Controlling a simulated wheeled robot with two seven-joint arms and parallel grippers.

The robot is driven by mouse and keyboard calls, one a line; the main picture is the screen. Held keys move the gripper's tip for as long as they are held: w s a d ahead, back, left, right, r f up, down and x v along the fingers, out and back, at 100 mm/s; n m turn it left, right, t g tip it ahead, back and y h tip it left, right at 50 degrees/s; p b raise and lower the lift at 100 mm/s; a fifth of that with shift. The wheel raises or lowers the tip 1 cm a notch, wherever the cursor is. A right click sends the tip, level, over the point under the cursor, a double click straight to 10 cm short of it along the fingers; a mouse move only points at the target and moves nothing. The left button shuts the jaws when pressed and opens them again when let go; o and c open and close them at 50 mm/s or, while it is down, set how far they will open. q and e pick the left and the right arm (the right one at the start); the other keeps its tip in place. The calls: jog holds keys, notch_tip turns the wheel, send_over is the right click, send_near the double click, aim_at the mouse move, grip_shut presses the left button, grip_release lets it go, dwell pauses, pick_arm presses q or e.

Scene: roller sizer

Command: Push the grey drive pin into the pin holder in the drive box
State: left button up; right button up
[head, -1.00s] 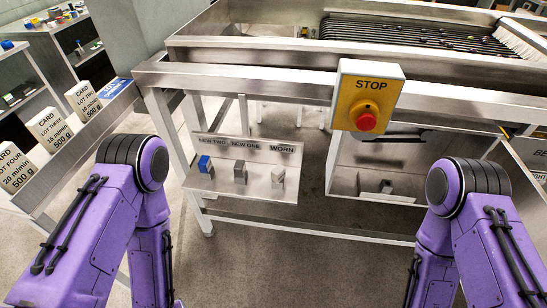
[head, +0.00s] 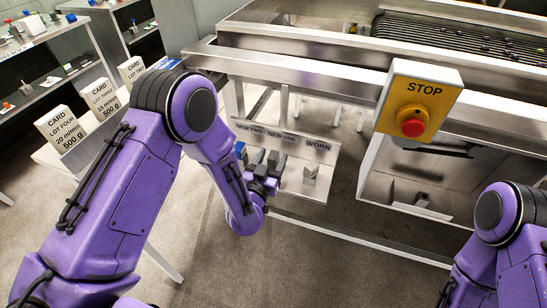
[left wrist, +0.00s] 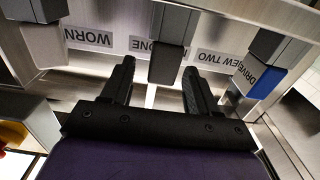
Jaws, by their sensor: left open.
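The grey drive pin (head: 272,158) stands in the middle place of the steel pin rack (head: 292,187), at the label NEW ONE. In the left wrist view the grey pin (left wrist: 168,62) shows between and just beyond the fingertips. My left gripper (head: 266,171) is open in front of it, with a finger to either side; no grip shows. The drive box (head: 385,190) is the open steel box to the right of the rack. A small grey part, perhaps the pin holder (head: 422,200), sits on its floor. My right gripper is out of view.
A blue pin (head: 240,149) is left of the grey one at NEW TWO, and a lighter pin (head: 311,171) is right at WORN. A yellow STOP button box (head: 418,98) hangs above the drive box. Card boxes (head: 65,128) stand at left.

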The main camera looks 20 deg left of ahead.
pick_arm(q)
jog(key=shift+w+f, duration=0.1)
jog(key=shift+w, duration=0.9)
jog(key=c, duration=1)
jog(key=shift+c, duration=0.2)
